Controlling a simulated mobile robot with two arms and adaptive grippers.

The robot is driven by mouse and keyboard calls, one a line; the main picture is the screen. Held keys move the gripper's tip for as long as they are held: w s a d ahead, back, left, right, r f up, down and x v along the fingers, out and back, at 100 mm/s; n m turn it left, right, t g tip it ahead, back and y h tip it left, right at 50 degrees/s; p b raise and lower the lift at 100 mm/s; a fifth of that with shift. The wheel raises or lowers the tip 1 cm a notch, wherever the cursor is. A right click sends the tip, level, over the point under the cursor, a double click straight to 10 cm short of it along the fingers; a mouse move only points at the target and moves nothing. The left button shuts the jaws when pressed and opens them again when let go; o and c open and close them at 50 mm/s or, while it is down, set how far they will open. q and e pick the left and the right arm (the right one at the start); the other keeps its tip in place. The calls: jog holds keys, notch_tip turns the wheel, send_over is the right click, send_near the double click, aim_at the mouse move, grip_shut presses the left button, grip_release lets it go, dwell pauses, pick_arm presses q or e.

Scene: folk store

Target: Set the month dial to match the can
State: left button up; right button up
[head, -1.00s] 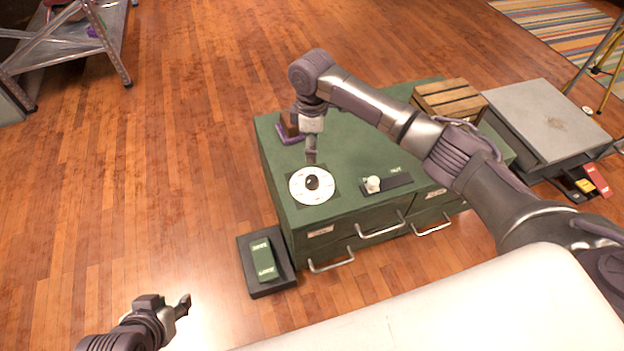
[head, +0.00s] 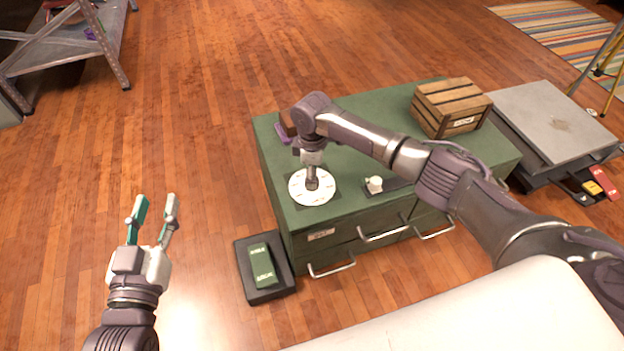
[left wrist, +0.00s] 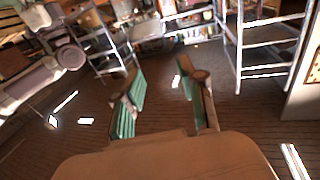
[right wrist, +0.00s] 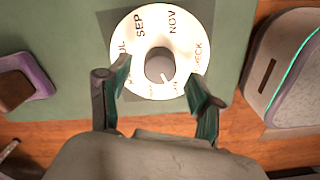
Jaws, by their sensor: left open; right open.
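The month dial (head: 300,196) is a white disc on the green cabinet top. My right gripper (head: 312,184) is down over the dial. In the right wrist view it (right wrist: 157,85) is open, fingertips either side of the knob with gaps visible. My left gripper (head: 155,203) is open and empty above the floor. I cannot make out the can.
The cabinet (head: 350,218) also bears a pale knob (head: 374,184) on a dark plate, a wooden crate (head: 450,106) and a purple-based block (right wrist: 22,85). A black tray (head: 283,289) with a green block (head: 262,265) lies on the floor. Floor at left is clear.

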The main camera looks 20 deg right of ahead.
pick_arm(q)
jog(key=shift+d+r+t+h, duration=0.2)
jog(key=shift+r+t+h, duration=0.2)
jog(key=shift+r+t, duration=0.8)
pick_arm(e)
jog(key=shift+f, duration=0.9)
pick_arm(q)
jog(key=shift+r+g, duration=0.25)
jog(key=shift+g, duration=0.05)
